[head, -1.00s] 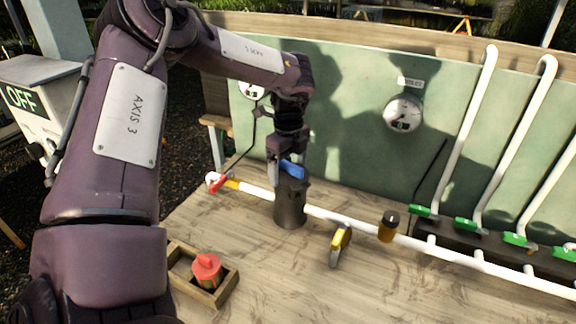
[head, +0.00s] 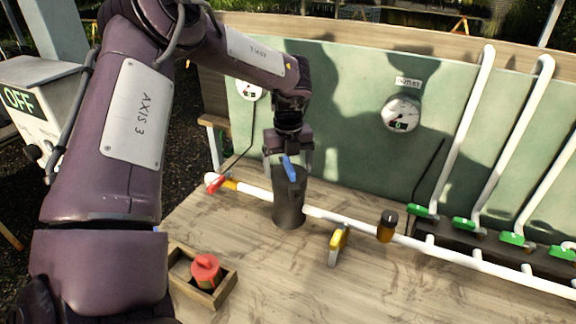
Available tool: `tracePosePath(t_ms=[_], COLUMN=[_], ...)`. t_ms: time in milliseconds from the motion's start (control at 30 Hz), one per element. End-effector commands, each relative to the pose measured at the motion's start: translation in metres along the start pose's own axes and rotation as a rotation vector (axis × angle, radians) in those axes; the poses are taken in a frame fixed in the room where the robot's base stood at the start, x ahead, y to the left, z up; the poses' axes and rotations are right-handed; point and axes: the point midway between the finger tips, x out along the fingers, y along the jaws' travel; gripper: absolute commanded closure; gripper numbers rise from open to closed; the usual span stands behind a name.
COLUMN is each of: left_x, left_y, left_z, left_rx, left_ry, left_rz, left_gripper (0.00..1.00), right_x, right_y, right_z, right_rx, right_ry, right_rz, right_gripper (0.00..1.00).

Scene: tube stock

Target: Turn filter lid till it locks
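The filter (head: 289,207) is a dark grey upright canister on the white pipe. Its lid carries a blue bar handle (head: 289,168), which now points mostly toward the front of the bench. My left gripper (head: 288,166) is right above the lid, pointing down. Its fingers stand apart on either side of the blue handle, with visible gaps, so it looks open. The lid's seam and any lock mark are too small to make out. My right gripper is not in view.
A red-handled valve (head: 215,184) is left on the pipe, a yellow-handled valve (head: 338,243) and amber bowl (head: 386,228) to the right. A wooden tray (head: 222,294) holds a red-topped part (head: 206,270). Green-handled valves line the right. A gauge (head: 401,113) hangs on the panel.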

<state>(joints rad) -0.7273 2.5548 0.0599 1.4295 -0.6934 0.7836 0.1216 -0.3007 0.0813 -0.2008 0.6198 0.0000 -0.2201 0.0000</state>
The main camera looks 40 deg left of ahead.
Motion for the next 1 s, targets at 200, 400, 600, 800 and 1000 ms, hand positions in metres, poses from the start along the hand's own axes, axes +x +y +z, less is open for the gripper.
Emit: tracePosePath(t_ms=[200,400,600,800,1000], left_x=[0.0,-0.005,-0.036,-0.067,-0.078], left_y=[0.0,-0.001,-0.001,-0.001,0.0], left_z=[0.0,0.001,0.001,0.001,0.0], left_rx=[-0.003,-0.003,-0.004,-0.003,-0.003], left_ry=[0.0,-0.002,-0.002,-0.001,0.0], left_rz=[-0.001,-0.003,-0.004,-0.002,-0.001], left_gripper=[0.0,0.0,0.0,0.0,0.0], right_x=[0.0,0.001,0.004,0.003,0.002], right_y=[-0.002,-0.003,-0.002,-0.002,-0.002], right_z=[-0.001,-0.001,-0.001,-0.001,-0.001], right_rx=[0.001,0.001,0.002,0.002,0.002], right_ry=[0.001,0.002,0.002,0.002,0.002], right_rz=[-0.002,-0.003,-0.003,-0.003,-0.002], right_gripper=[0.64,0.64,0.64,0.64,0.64])
